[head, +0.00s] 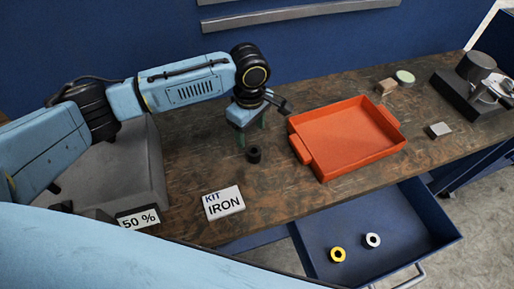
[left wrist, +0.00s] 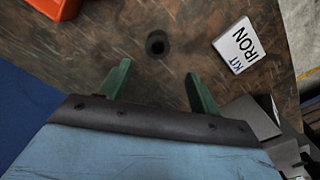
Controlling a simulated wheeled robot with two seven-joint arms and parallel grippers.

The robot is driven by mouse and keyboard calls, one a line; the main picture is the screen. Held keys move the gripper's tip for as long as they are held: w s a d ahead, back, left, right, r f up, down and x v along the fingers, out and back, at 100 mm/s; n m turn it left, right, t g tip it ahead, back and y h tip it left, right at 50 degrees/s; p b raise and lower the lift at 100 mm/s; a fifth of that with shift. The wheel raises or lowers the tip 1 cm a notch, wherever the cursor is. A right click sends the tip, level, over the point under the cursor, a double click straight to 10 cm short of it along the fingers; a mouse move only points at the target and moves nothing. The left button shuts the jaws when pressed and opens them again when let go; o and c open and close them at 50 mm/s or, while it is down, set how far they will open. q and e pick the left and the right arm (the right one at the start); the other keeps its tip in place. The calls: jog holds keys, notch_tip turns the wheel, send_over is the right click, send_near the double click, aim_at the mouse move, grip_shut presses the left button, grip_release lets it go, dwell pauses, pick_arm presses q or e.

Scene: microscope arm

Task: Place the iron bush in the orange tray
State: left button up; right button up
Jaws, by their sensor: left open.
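The iron bush is a small dark ring (head: 253,154) standing on the brown worktable, left of the orange tray. It also shows in the left wrist view (left wrist: 157,43), just beyond the fingertips. The orange tray (head: 348,139) lies on the table and looks empty; its corner shows in the left wrist view (left wrist: 58,8). My left gripper (head: 251,137) points down above the table by the bush. Its green fingers (left wrist: 158,80) are apart with nothing between them. My right gripper is not in view.
A card reading KIT IRON (head: 223,203) sits near the table's front edge, with a grey bin (head: 140,165) to its left. An open blue drawer (head: 420,225) holds a yellow ring (head: 337,254) and a white ring (head: 373,240). A dark machine (head: 470,85) stands far right.

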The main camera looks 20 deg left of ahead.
aim_at(254, 150)
pick_arm(q)
notch_tip(254, 150, down, 5)
jog(key=shift+r, duration=0.1)
jog(key=shift+w+d+f+b, duration=0.1)
jog(key=shift+d+f+b, duration=0.15)
jog(key=shift+f, duration=1.1)
jog(key=shift+d+f+b, duration=0.1)
jog(key=shift+f+b, duration=0.15)
jog(key=shift+f, duration=1.05)
jog(key=c, duration=1.2)
